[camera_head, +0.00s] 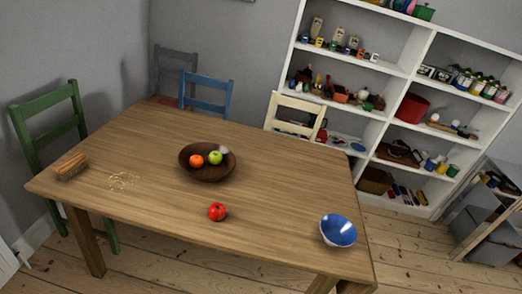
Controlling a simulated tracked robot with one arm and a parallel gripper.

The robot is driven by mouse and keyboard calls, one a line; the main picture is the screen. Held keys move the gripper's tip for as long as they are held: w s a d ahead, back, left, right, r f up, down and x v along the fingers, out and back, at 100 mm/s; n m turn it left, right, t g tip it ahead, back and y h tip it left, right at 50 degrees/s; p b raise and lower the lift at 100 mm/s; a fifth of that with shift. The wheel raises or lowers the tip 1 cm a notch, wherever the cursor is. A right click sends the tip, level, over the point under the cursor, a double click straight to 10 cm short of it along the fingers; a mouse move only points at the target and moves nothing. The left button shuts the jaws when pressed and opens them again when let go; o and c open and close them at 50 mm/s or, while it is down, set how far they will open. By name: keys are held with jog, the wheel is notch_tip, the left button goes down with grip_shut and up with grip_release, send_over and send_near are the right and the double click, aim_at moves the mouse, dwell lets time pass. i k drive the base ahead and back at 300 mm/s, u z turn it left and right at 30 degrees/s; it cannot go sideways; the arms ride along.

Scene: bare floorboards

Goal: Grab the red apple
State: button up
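A red apple (217,212) sits on the wooden table (150,205), near the middle of its front edge. It stands clear of other things, in front of a dark brown bowl (208,173). The bowl holds an orange fruit (196,161), a green apple (215,157) and a pale item at its right rim. My gripper does not show in this view, so its state is hidden.
A blue bowl (338,231) stands at the table's right end. A brush (71,167) and crumbs (123,180) lie at the left. Green (50,130), blue (207,95) and cream (296,115) chairs stand around the table. A white shelf (390,100) stands behind.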

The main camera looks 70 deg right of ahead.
aim_at(216, 210)
jog(key=z, duration=1.75)
jog(key=i, duration=1.05)
